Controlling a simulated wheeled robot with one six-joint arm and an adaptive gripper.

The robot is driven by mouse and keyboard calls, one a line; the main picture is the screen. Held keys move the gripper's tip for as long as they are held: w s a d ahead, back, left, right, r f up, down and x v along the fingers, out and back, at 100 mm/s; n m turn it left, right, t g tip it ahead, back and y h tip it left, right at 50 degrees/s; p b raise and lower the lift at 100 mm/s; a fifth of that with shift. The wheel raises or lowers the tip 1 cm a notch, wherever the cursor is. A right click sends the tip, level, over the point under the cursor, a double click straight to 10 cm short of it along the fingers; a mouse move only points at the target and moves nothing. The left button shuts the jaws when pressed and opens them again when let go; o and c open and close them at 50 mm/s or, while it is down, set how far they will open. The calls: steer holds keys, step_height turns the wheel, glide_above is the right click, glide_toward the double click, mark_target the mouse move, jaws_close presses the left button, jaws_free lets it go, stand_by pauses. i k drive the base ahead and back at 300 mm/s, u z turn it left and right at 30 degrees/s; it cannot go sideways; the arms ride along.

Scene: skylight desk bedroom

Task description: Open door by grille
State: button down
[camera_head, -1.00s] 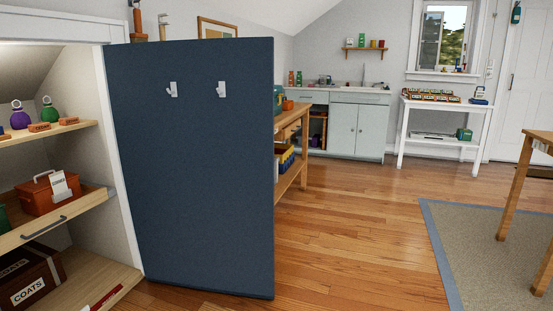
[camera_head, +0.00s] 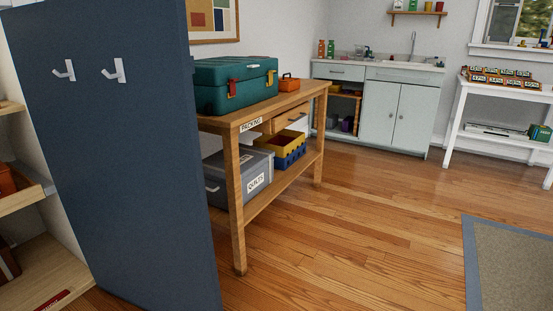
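No grille shows in this view. A dark blue door panel (camera_head: 120,170) with two white hooks (camera_head: 114,71) stands swung out from a shelved closet at the left; its handle side is not clear to me. Far off, a pair of shut pale grey-green doors (camera_head: 397,115) is on the sink cabinet, with small handles at the middle. An open shelf bay (camera_head: 345,112) is left of them. A white door seen earlier at the far right is out of view now. My gripper is not in view.
A wooden packing bench (camera_head: 236,120) beyond the blue door carries a green toolbox (camera_head: 235,82), with a grey quilts bin (camera_head: 238,174) below. A white side table (camera_head: 500,104) and blue-edged rug (camera_head: 505,265) are at the right. The wood floor (camera_head: 370,230) between is clear.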

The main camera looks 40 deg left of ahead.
mark_target(106, 85)
steer(key=u, duration=0.2)
steer(key=i, duration=1.8)
steer(key=u, duration=1)
steer(key=i, duration=1.05)
steer(key=u, duration=1.9)
steer(key=i, duration=0.75)
steer(key=u, duration=0.5)
